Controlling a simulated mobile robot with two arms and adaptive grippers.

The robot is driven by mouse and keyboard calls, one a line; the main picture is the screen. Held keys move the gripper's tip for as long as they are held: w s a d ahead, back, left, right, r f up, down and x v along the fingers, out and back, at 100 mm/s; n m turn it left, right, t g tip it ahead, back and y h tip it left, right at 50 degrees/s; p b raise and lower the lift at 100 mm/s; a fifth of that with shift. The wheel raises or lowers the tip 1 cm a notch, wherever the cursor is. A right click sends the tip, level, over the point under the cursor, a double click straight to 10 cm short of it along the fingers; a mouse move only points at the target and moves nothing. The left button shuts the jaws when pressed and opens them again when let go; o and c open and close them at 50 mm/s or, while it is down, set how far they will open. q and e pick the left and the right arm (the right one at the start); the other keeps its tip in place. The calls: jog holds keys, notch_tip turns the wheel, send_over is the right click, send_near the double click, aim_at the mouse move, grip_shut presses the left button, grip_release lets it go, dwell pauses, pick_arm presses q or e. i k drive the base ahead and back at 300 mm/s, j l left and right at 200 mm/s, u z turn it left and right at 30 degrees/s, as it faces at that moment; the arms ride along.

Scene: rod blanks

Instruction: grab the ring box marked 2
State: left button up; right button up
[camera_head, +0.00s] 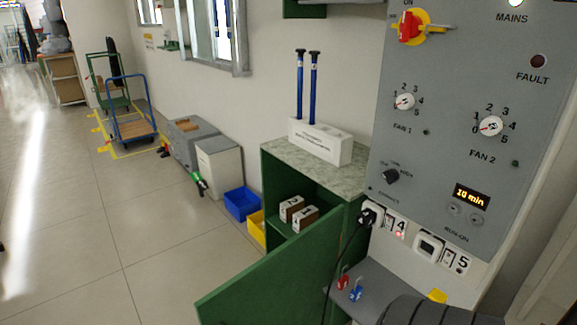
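Two small brown-and-white boxes stand side by side on a shelf inside an open green cabinet: a left box (291,208) and a right box (305,219). Each has a dark mark on its white face. The marks are too small to read surely, so I cannot tell which box is marked 2. The boxes are upright with a narrow gap between them.
The green cabinet door (285,275) stands open towards me. A white holder (320,143) with two blue rods (314,90) stands on the cabinet top (285,157). A grey control panel (450,150) and a black cable are right. Blue (241,203) and yellow bins sit left.

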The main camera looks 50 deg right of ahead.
aim_at(287, 207)
jog(key=z, duration=1.65)
